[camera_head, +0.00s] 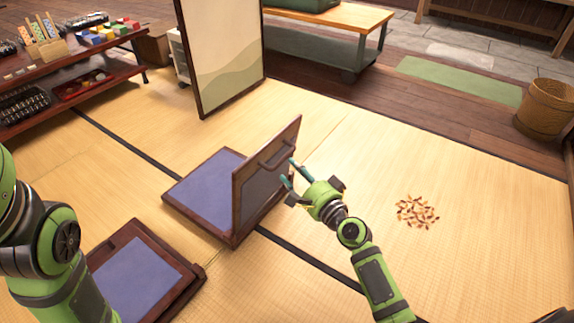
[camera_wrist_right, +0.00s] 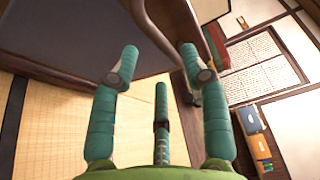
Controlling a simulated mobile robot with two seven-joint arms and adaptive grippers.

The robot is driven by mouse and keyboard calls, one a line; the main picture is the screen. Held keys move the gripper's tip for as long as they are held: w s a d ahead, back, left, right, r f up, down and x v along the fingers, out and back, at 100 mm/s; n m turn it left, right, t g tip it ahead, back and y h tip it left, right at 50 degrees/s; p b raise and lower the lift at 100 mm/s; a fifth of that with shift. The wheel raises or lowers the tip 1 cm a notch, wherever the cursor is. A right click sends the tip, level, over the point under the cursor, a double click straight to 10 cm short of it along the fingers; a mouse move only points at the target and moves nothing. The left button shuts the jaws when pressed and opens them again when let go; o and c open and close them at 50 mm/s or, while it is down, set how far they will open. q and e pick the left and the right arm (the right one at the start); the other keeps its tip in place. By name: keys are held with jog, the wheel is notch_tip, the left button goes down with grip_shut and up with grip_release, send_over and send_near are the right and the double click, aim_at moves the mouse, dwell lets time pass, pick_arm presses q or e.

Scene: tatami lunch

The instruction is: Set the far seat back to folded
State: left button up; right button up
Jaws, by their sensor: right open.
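The far seat has a dark wooden frame and a blue flat base (camera_head: 205,188). Its back (camera_head: 262,195) stands up steeply from the base, with a wooden handle (camera_head: 275,156) near its upper edge. My right gripper (camera_head: 288,171) is open just right of the back, close to the handle. In the right wrist view my teal fingers (camera_wrist_right: 158,62) are spread. The brown curved handle (camera_wrist_right: 150,28) passes ahead between them, and the dark panel of the back (camera_wrist_right: 65,38) fills the upper left. I cannot tell whether they touch. My left arm shows at the left, its gripper out of frame.
A second blue seat (camera_head: 135,275) lies low in front, partly behind my left arm. A tall screen (camera_head: 222,55) stands behind. A shelf (camera_head: 60,65) is at the left and a basket (camera_head: 545,108) at the right. Brown scraps (camera_head: 417,212) lie on open tatami.

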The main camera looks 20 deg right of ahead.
aim_at(282, 161)
jog(key=b+x, duration=0.2)
jog(key=x, duration=0.4)
jog(key=shift+f, duration=0.1)
grip_shut()
